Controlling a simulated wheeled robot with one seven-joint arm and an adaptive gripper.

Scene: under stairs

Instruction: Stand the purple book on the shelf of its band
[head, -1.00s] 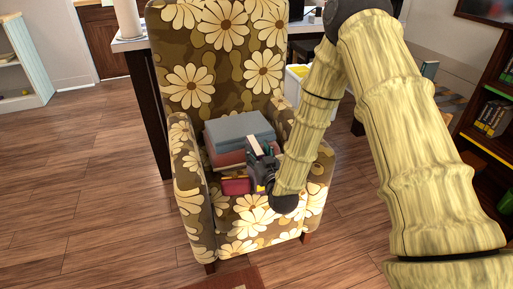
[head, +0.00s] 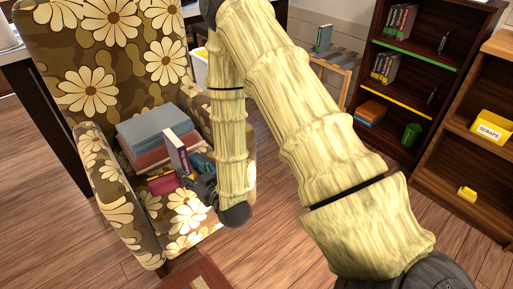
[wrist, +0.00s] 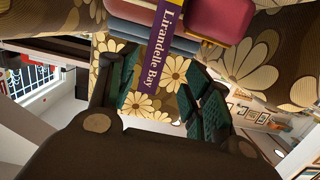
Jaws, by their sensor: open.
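The purple book (head: 175,154) stands upright on or just above the armchair seat, beside a stack of books. In the wrist view its purple spine (wrist: 160,45), lettered "Lirandelle Bay", points into the space between my fingers. My gripper (head: 198,168) is open at the book's right side in the head view; in the wrist view its teal-padded fingers (wrist: 165,90) are spread apart. I cannot tell whether they touch the book. A dark bookcase (head: 398,90) at the right has a green band (head: 415,53) and a yellow band (head: 398,99) on shelf edges. I see no purple band.
A blue-grey book (head: 155,124) tops the stack in the floral armchair (head: 95,150); a red item (head: 162,183) lies in front. Books stand on the banded shelves. A brown shelf unit (head: 480,170) with a yellow SCRAPS bin (head: 490,128) is far right.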

